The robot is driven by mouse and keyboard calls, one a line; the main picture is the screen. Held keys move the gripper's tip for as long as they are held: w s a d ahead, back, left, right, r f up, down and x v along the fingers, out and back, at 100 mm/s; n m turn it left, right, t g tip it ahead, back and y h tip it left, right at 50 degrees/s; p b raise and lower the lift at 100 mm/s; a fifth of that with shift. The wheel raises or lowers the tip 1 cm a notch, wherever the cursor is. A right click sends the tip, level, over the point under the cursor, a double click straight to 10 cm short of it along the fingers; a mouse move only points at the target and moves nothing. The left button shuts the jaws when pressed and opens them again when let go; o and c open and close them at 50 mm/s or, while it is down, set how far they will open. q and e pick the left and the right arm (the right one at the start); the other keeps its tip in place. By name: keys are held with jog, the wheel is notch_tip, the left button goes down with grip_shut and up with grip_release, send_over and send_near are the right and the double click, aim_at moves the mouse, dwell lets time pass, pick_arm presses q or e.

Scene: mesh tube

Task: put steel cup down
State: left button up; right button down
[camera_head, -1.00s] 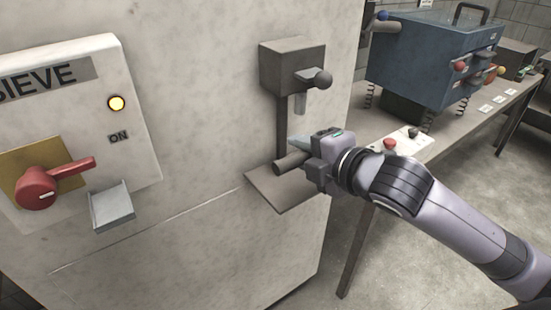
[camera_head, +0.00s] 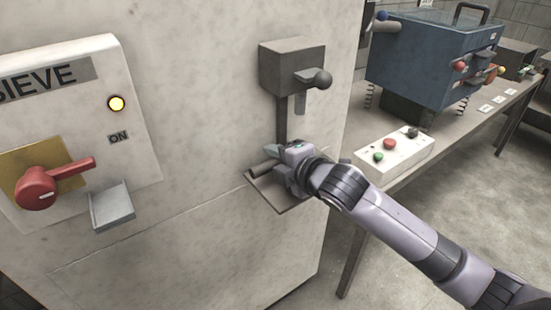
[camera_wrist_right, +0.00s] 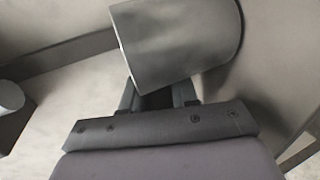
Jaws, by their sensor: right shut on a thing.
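My right gripper (camera_head: 281,163) is shut on the steel cup and holds it at the grey plate (camera_head: 290,206) under the dispenser. In the right wrist view the cup (camera_wrist_right: 182,42) is a plain grey cylinder, tilted, in front of my fingers (camera_wrist_right: 160,98). In the head view only a small dark grey part of the cup (camera_head: 263,168) shows to the left of my fingers; the rest is hidden by the gripper. I cannot tell whether the cup touches the plate. My left gripper is in neither view.
The dispenser (camera_head: 292,66) with its dark knob stands above the plate on the pale machine wall. A white button box (camera_head: 400,152) and a blue machine (camera_head: 432,58) are on the bench at the right. A red lever (camera_head: 40,188) is at the left.

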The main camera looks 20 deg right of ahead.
jog(key=shift+w, duration=0.15)
jog(key=shift+f, duration=0.1)
jog(key=c, duration=0.9)
grip_release()
jog(key=shift+f, duration=0.1)
jog(key=shift+o, duration=0.2)
jog(key=v, duration=1.2)
jog(key=shift+a, duration=0.1)
